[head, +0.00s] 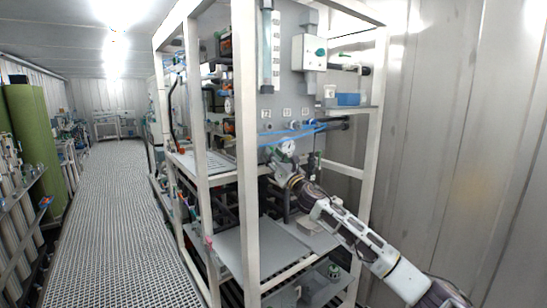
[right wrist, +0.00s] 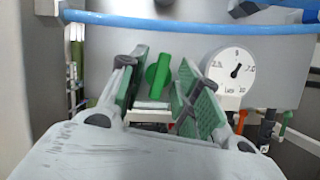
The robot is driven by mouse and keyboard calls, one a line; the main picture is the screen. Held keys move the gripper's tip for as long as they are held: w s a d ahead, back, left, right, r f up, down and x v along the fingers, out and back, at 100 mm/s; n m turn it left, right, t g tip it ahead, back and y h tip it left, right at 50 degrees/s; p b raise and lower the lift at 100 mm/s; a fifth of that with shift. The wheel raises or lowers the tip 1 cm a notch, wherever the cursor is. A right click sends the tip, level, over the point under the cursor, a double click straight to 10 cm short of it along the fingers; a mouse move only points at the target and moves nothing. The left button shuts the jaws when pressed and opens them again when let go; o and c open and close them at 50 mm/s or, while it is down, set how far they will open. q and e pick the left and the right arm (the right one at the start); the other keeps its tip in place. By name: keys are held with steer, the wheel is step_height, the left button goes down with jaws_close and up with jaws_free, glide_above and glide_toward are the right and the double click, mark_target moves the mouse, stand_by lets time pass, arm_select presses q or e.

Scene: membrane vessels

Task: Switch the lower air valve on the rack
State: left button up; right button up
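A green valve handle (right wrist: 158,76) shows in the right wrist view, standing roughly upright with a slight tilt. My right gripper (right wrist: 160,88) is open, one green-padded finger on each side of the handle. Gaps show between the handle and both pads, so it is not gripped. In the head view my right gripper (head: 276,164) is at the rack's grey panel, just below and left of a round white gauge (head: 288,147). There the gripper largely hides the valve handle. My left gripper is not in view.
The gauge (right wrist: 233,72) is close to the right finger. Blue hoses (head: 292,134) cross the panel above. White rack posts (head: 247,200) stand left of my arm, and a grey shelf (head: 262,246) lies below. The grated walkway (head: 118,220) at left is clear.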

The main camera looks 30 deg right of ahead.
steer(key=shift+c, duration=0.3)
steer(key=shift+s, duration=0.1)
steer(key=c, duration=0.6)
steer(key=shift+r, duration=0.1)
steer(key=shift+c, duration=0.2)
steer(key=shift+m, duration=0.4)
steer(key=m+h+p, duration=0.1)
steer(key=m+p, duration=0.1)
steer(key=m, duration=0.1)
steer(key=m+h+p, duration=0.1)
steer(key=m, duration=0.1)
steer(key=shift+r+g+h, duration=0.25)
steer(key=shift+g+h, duration=0.05)
steer(key=m+g+h+p, duration=0.1)
steer(key=m+p, duration=0.1)
steer(key=m, duration=0.2)
steer(key=m+g+h+p, duration=0.1)
steer(key=m+p, duration=0.2)
steer(key=shift+a+r+m+h, duration=0.2)
steer(key=shift+m+h, duration=0.1)
steer(key=shift+m, duration=0.1)
steer(key=shift+r+m+g+p, duration=0.1)
steer(key=shift+m+g+p, duration=0.8)
steer(key=shift+m, duration=2.1)
steer(key=shift+g+b, duration=0.35)
steer(key=shift+g, duration=0.05)
